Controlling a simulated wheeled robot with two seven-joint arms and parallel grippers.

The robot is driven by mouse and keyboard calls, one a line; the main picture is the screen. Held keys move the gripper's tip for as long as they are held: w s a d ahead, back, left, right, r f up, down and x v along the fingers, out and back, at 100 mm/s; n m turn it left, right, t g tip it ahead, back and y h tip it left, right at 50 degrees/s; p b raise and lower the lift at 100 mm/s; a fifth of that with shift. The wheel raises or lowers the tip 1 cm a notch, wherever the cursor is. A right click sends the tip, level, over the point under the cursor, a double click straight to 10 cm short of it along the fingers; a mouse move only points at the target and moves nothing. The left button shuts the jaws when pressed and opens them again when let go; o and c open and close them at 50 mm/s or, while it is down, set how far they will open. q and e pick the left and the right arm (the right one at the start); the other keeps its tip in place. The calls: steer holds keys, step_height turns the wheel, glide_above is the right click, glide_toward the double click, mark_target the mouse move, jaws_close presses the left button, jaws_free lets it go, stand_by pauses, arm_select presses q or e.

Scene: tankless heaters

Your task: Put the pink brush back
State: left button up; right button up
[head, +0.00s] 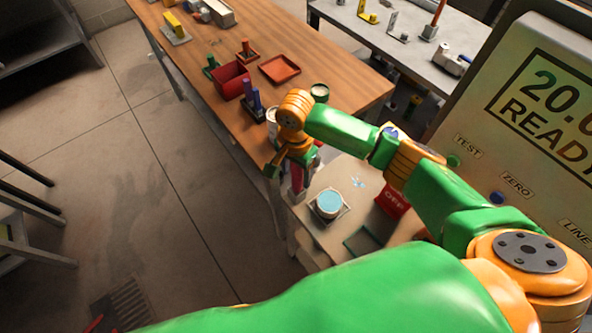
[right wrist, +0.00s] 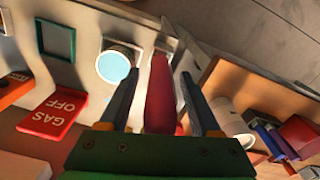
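The pink brush (right wrist: 160,95) shows upright in the right wrist view, between the two fingers of my right gripper (right wrist: 160,85). A gap shows on each side of it, so the fingers are open around it and do not appear to touch it. A pale plate or holder lies at its far end, partly hidden. In the head view my right gripper (head: 292,168) reaches down at the left edge of the pale bench, and the brush (head: 298,178) shows only in part beneath it. My left gripper is not in view.
On the pale bench are a blue-topped round dish (head: 330,203), a red GAS OFF sign (right wrist: 52,114) and a green frame (head: 362,241). The wooden table (head: 330,72) holds a red bin (head: 230,80), an orange tray (head: 280,69) and a blue-purple item (head: 253,100). A READY display stands right.

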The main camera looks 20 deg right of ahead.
steer(key=shift+w, duration=0.15)
step_height(320, 180, up, 6)
steer(key=shift+a+r+b, duration=0.1)
steer(key=shift+b, duration=0.35)
step_height(320, 180, up, 4)
steer(key=shift+r+p, duration=0.1)
steer(key=shift+p, duration=0.5)
steer(key=shift+r, duration=0.3)
steer(key=shift+r+b, duration=0.3)
steer(key=shift+r, duration=0.25)
